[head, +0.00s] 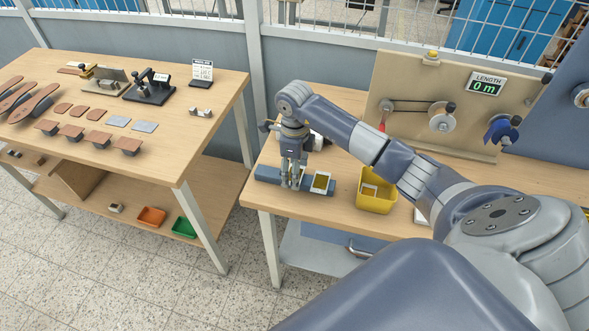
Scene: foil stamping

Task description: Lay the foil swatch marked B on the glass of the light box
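My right gripper (292,182) points down at a long blue-grey block (268,174) near the front left of the right-hand table. A little yellowish colour shows around its fingers; I cannot tell if they are open or shut. A gold swatch in a pale frame (321,184) lies at the right end of the block, just right of the gripper. No letter B is readable on it. I cannot make out the light box for sure; a white item (422,216) right of the yellow bin is mostly hidden by my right arm. My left gripper is not in view.
A yellow bin (377,205) stands right of the swatch. A beige panel (440,100) with reels and a "LENGTH 0 m" display (486,85) stands behind. The left table (190,150) holds brown pieces, grey plates (144,126) and small presses. A floor gap separates the tables.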

